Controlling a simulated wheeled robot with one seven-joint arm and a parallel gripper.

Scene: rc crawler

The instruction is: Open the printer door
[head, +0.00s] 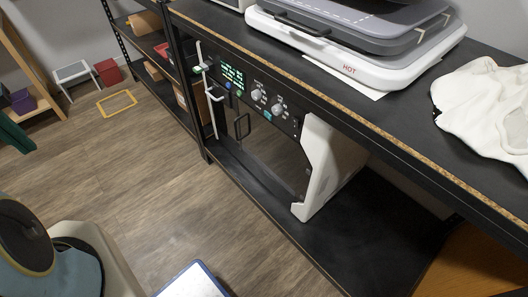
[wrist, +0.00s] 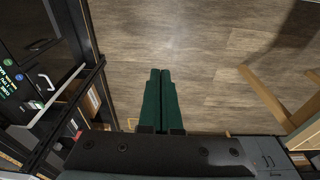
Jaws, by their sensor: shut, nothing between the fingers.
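The printer stands on the lower shelf in the head view, with a white side (head: 333,160) and a dark control panel (head: 262,97) with a green display and knobs. Below the panel is its dark front door (head: 275,155), which looks closed. A dark upright handle (head: 242,126) is on the door's left side. In the wrist view the printer is partly cut off at the left, and a handle (wrist: 45,82) shows there. My gripper (wrist: 160,72) has green fingers, shut together and empty over the floor, apart from the printer.
A black workbench edge (head: 330,95) overhangs the printer, with a heat press (head: 350,45) and white cloth (head: 487,105) on top. Shelving with boxes stands left of it. A wooden rack (wrist: 265,95) is right in the wrist view.

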